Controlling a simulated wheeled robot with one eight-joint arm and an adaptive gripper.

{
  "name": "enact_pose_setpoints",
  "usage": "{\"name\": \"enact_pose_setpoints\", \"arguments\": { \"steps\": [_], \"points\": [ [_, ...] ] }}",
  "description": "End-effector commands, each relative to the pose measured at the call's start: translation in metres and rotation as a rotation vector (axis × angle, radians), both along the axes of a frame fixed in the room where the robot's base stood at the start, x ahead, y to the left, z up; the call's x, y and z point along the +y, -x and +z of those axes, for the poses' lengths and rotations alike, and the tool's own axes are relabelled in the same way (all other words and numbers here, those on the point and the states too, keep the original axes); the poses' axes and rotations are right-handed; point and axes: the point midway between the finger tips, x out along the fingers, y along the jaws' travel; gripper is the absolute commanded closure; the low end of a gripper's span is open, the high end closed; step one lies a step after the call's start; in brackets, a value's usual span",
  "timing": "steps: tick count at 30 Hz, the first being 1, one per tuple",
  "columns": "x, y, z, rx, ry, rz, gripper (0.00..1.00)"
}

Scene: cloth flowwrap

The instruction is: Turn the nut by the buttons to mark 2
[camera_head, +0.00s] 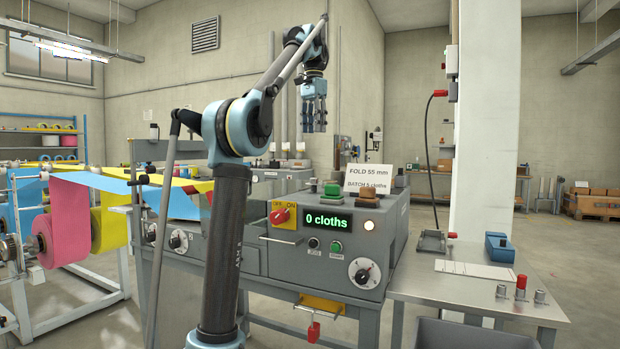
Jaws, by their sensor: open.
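A round white dial with a dark nut or knob (364,272) at its centre is on the machine's sloping front panel, lower right of the buttons. Its marks are too small to read, so I cannot tell where it points. The black JOG button (314,243) and green START button (337,246) are up and left of it. My gripper (314,126) is open and empty, fingers pointing down, high above the machine and well apart from the dial.
The panel (325,270) also has a display (328,220) reading "0 cloths", a red switch (280,215) and a lit lamp (370,226). A red tag (314,331) hangs below. A bench (420,284) with small parts stands right.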

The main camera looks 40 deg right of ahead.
Motion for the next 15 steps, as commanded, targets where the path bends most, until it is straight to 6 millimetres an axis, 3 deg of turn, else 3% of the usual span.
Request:
{"name": "enact_pose_setpoints", "arguments": {
  "steps": [15],
  "points": [
    [-0.003,0.003,-0.057,0.0,0.0,-0.005,0.57]
  ]
}}
